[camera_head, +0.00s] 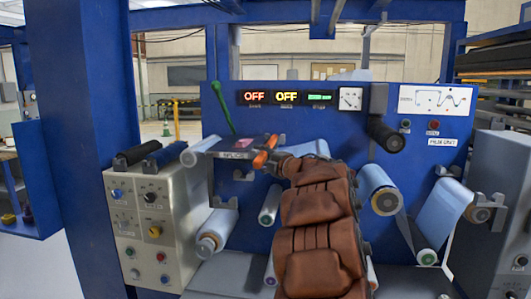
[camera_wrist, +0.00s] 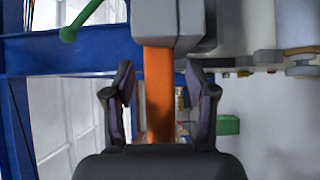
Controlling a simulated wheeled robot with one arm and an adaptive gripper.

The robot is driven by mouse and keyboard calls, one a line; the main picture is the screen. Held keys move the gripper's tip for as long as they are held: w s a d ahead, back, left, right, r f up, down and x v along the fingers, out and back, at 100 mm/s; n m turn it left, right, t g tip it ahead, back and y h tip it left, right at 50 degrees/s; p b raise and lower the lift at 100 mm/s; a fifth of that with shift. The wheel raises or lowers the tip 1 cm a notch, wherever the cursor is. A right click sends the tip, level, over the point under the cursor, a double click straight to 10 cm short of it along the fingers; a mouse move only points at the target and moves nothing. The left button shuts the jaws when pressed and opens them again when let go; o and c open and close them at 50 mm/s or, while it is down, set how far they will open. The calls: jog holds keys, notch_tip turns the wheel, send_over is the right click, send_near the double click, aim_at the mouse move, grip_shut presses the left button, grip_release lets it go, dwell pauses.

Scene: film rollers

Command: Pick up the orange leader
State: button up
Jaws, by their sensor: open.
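The orange leader (camera_wrist: 158,95) is a flat orange strip in the wrist view. It hangs from under a grey block and runs between the fingers of my gripper (camera_wrist: 160,84). The fingers are open, one on each side of the strip, with a visible gap to each. In the head view the orange leader (camera_head: 261,158) shows as a small orange piece near the SPLICE table (camera_head: 236,156). My gripper (camera_head: 276,166) is beside it, mostly hidden behind my brown-covered arm.
A green-handled lever (camera_head: 222,108) stands left of the leader. A control box (camera_head: 150,220) with knobs and two dark rollers on top is at left. White film rollers (camera_head: 378,188) line the blue machine. A blue post (camera_head: 97,130) rises at left.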

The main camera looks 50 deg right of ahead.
grip_shut()
dwell(0.3)
jog(key=shift+r, duration=0.1)
jog(key=shift+r, duration=1.5)
jog(key=shift+s+r, duration=0.15)
jog(key=s+a+b, duration=0.1)
jog(key=s+a, duration=0.2)
jog(key=s, duration=0.4)
jog(key=s+a+r+b, duration=0.1)
jog(key=s+a+b, duration=0.1)
jog(key=s, duration=0.5)
jog(key=shift+s+a+r, duration=0.15)
jog(key=shift+a+r, duration=0.1)
jog(key=shift+a, duration=0.5)
jog(key=shift+r, duration=0.1)
jog(key=shift+r+p, duration=2.1)
jog(key=shift+r, duration=0.35)
